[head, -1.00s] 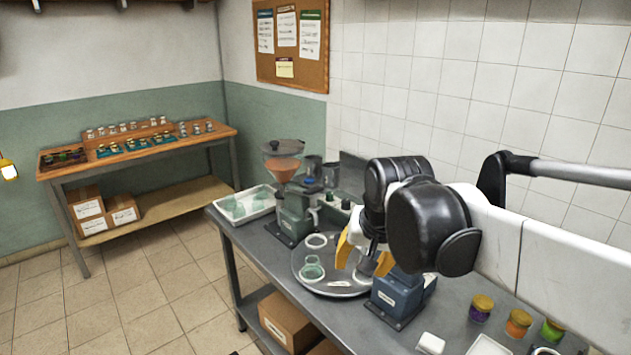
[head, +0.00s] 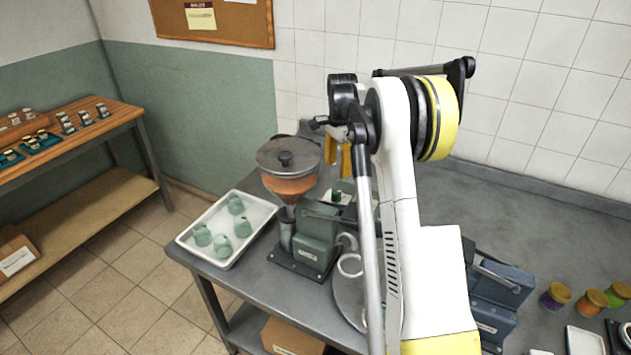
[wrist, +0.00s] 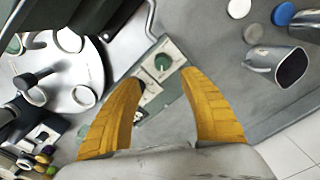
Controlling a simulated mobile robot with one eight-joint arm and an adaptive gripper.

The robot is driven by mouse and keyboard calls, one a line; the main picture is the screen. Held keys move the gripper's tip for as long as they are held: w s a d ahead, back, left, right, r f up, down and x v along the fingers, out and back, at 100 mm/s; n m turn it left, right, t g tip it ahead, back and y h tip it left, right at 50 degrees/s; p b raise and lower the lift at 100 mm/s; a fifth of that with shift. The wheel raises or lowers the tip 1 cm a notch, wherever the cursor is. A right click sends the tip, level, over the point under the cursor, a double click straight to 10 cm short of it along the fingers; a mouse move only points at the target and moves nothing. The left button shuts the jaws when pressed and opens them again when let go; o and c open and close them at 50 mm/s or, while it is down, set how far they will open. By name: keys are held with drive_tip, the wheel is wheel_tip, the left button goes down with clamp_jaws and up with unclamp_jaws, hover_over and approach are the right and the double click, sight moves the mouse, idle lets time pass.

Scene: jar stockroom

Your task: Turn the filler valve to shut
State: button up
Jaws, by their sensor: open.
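The filler (head: 315,235) has a dark-lidded hopper (head: 287,165) of orange-brown contents over a green body on the steel bench. Behind it is a panel with a green knob (head: 337,195) on a pale plate. In the head view the fingers (head: 338,155) are partly hidden by my arm.
A white tray (head: 190,236) of green jars stands left of the filler. A round turntable (wrist: 72,82) and a blue machine (head: 500,295) are nearby. A metal jug (wrist: 278,65) and blue disc (wrist: 284,14) lie beyond my gripper. Coloured jars (head: 592,300) stand at right.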

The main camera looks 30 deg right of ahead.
sight(337, 192)
drive_tip(key=shift+w+d+f, duration=0.2)
drive_tip(key=shift+w+f, duration=0.05)
drive_tip(key=shift+w, duration=0.05)
drive_tip(key=shift+f, duration=0.35)
wheel_tip(337, 192, down, 10)
drive_tip(key=b, duration=0.2)
drive_tip(key=shift+b, duration=0.35)
drive_tip(key=shift+s, duration=0.1)
clamp_jaws()
